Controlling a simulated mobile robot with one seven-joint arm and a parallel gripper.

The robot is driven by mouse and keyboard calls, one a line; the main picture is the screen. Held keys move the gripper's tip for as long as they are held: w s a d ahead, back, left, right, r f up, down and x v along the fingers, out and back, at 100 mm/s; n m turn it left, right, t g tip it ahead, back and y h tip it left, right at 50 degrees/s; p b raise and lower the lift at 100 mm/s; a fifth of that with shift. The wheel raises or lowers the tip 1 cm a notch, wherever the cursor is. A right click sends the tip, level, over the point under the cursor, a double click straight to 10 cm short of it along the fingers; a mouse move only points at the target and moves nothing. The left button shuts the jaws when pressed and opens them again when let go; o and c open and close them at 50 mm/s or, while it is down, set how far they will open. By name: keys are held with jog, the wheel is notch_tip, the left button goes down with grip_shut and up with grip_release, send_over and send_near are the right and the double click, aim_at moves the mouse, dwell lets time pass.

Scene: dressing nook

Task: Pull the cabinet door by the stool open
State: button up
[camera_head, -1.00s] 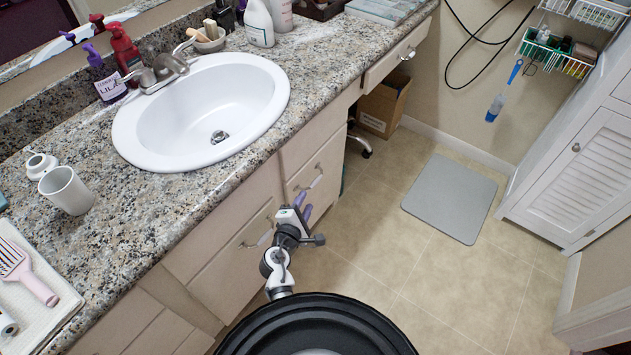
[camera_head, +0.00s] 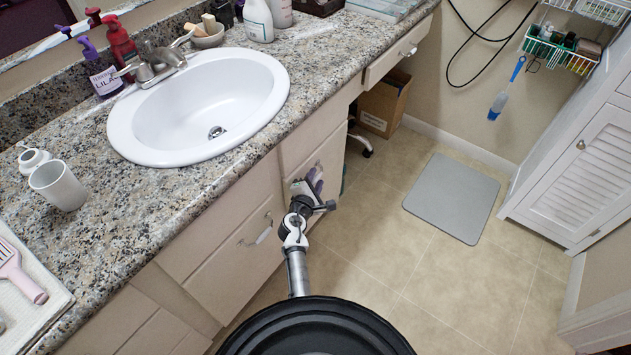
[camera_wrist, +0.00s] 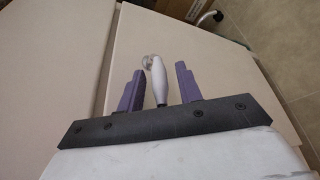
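The cabinet door by the stool (camera_head: 333,160) is cream and looks shut, below the counter to the right of the sink. It fills much of the wrist view (camera_wrist: 185,55). Its pale handle (camera_wrist: 159,82) stands between the purple fingers of my gripper (camera_wrist: 159,70). My gripper is open, with a visible gap on each side of the handle, the narrower one on the left. In the head view my gripper (camera_head: 314,178) is in front of this door and largely hides the handle. Part of the stool's base (camera_head: 361,146) shows under the counter.
A neighbouring cabinet front (camera_head: 235,275) with its own handle (camera_head: 259,236) is at the left. A cardboard box (camera_head: 382,105) stands under the counter. A grey mat (camera_head: 452,198) lies on the floor, with bare tile around it. A white louvered cabinet (camera_head: 580,170) stands at the right.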

jog(key=shift+w, duration=0.2)
grip_shut()
jog(key=shift+d, duration=0.1)
